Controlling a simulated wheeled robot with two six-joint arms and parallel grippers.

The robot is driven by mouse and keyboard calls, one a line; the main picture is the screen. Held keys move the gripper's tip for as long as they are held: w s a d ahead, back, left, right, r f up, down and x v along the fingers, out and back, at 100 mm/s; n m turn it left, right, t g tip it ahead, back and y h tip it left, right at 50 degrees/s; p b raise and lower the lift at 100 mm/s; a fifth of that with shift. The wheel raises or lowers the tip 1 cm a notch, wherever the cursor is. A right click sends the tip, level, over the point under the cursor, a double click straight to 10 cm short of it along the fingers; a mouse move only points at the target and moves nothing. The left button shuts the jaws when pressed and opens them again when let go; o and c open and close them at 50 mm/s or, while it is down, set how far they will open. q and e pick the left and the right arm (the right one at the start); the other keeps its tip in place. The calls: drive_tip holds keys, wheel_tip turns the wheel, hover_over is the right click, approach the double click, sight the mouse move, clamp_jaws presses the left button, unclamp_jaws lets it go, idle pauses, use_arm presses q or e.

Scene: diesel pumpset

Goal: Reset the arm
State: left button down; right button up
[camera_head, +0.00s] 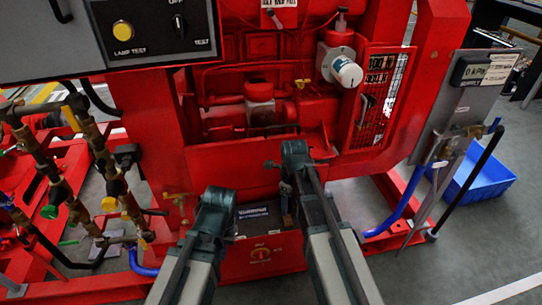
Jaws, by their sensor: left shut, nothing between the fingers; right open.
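My two grey-and-dark-green arms reach up from the bottom of the head view, in front of a red diesel pumpset (238,160). My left gripper (214,200) is shut and empty, in front of the lower red frame. My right gripper (290,165) is open, higher and further right, in front of the red beam below the engine. I see no object in either gripper. The arms hide part of the lower frame and the dark battery-like box (258,216) between them.
A control panel (150,30) with a yellow lamp and a black knob hangs at upper left. Brass pipework (112,180) with valves stands at left. A white filter (345,70) sits at upper right. A grey panel (462,110) and blue bin (485,180) are at right. Grey floor is clear at lower right.

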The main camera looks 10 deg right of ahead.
drive_tip(key=s+a+n+h, duration=0.1)
drive_tip(key=s+a+n, duration=0.5)
drive_tip(key=n, duration=0.9)
drive_tip(key=s+a+n, duration=0.4)
drive_tip(key=s+n, duration=0.4)
drive_tip(key=n, duration=0.8)
wheel_tip(320, 180, up, 36)
drive_tip(key=p, duration=3.5)
drive_tip(key=shift+s+a+f, duration=0.15)
drive_tip(key=shift+a+f, duration=0.05)
drive_tip(key=shift+a, duration=0.05)
